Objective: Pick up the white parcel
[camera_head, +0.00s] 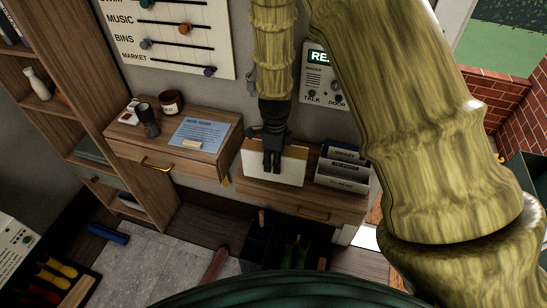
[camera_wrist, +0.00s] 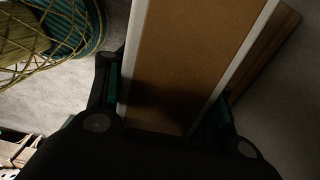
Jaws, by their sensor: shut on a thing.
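The white parcel (camera_head: 289,170) is at the wooden wall shelf in the head view, its white face towards me and its top brown. My gripper (camera_head: 272,166) comes down on it from above, with its dark fingers shut on it. In the wrist view, the parcel's brown side with white edges (camera_wrist: 190,50) fills the space between the two fingers of my gripper (camera_wrist: 168,105). I cannot tell whether the parcel's underside touches the shelf.
A letter rack (camera_head: 343,167) stands close right of the parcel. The left drawer unit (camera_head: 178,157) holds a dark cup (camera_head: 147,122), a jar (camera_head: 171,101) and a blue card (camera_head: 199,135). An intercom (camera_head: 320,78) is on the wall behind. A dark bin (camera_head: 259,246) stands below.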

